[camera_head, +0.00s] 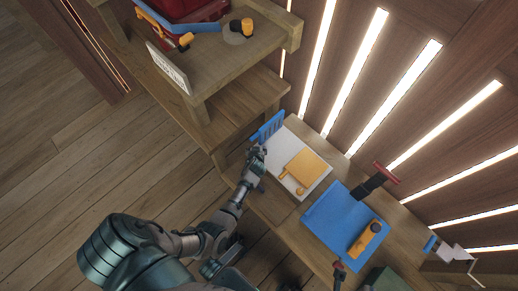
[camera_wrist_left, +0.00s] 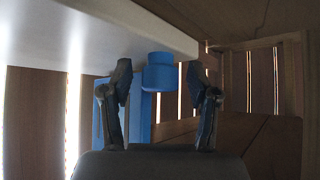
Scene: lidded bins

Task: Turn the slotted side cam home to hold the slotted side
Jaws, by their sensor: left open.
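The blue slotted side (camera_head: 267,128) stands at the upper left edge of a white panel (camera_head: 282,150) on the bench. In the left wrist view, a blue round cam (camera_wrist_left: 158,72) projects below the white panel's edge, with a blue upright part (camera_wrist_left: 138,118) behind it. My left gripper (camera_head: 258,153) is beside the slotted side in the head view. In the left wrist view its open fingers (camera_wrist_left: 158,88) stand on either side of the cam, with gaps showing. I cannot tell how far the cam is turned. My right gripper is not in view.
A yellow panel (camera_head: 307,168) lies on the white one. To the right are a blue mat (camera_head: 330,213), a yellow tool (camera_head: 364,240) and a red-handled tool (camera_head: 384,173). A higher wooden shelf (camera_head: 205,75) with a red box (camera_head: 190,10) stands at upper left.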

